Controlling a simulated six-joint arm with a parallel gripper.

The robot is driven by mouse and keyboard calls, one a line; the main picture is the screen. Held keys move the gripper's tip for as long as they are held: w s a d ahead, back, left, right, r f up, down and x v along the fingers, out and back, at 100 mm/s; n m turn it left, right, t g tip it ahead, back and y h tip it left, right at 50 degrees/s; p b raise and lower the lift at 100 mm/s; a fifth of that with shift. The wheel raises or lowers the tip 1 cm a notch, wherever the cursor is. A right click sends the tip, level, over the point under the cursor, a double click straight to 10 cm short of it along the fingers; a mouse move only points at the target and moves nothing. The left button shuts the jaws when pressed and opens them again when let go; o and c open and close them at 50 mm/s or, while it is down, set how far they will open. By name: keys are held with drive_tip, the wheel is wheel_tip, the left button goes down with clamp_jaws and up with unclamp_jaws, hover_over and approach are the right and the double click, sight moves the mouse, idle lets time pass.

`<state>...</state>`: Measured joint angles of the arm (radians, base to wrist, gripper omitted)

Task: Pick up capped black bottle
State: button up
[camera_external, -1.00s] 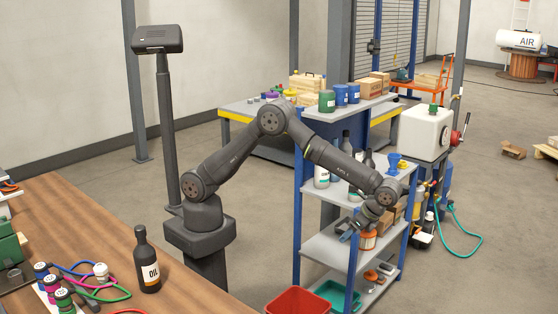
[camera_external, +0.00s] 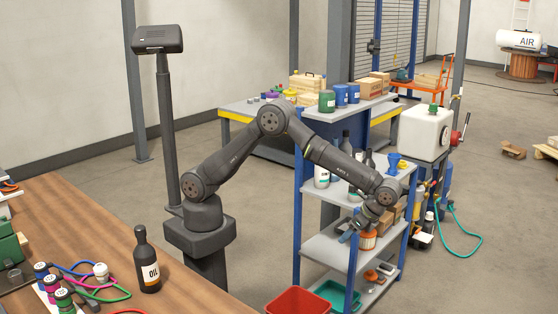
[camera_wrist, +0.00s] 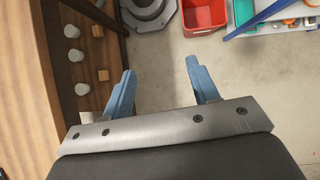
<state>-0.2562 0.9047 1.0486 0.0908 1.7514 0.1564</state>
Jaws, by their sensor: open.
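A black bottle with a dark cap and a white OIL label (camera_external: 147,262) stands upright on the wooden table at the lower left in the external view. Dark bottles also stand on the shelf, one behind my arm (camera_external: 346,142); whether they are capped is too small to tell. My gripper (camera_external: 345,237) is beside the shelf's middle levels, far to the right of the OIL bottle. In the wrist view its two blue fingers (camera_wrist: 160,68) are spread apart with nothing between them. No black bottle shows in the wrist view.
A red bin (camera_external: 297,301) stands on the floor by the blue-framed shelf (camera_external: 298,220). The wrist view shows the red bin (camera_wrist: 204,16), a wooden side with grey pegs (camera_wrist: 60,20) and bare floor.

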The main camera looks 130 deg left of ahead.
drive_tip(key=s+d+r+m+t, duration=0.25)
drive_tip(key=d+r, duration=0.25)
drive_tip(key=d, duration=0.4)
drive_tip(key=s+d+r+m+t, duration=0.1)
drive_tip(key=d+r+m, duration=0.25)
drive_tip(key=d, duration=0.55)
wheel_tip(320, 180, up, 9)
drive_tip(key=m+t+h, duration=0.3)
drive_tip(key=m+h, duration=0.3)
drive_tip(key=m, duration=0.7)
hover_over(143, 226)
drive_tip(key=a, duration=0.7)
drive_tip(key=x, duration=1.1)
drive_tip(key=shift+s+d+f, duration=0.1)
drive_tip(key=shift+d, duration=0.2)
drive_tip(key=shift+a+x, duration=0.15)
drive_tip(key=shift+x, duration=0.75)
drive_tip(key=shift+a+x, duration=0.15)
drive_tip(key=shift+x, duration=1.75)
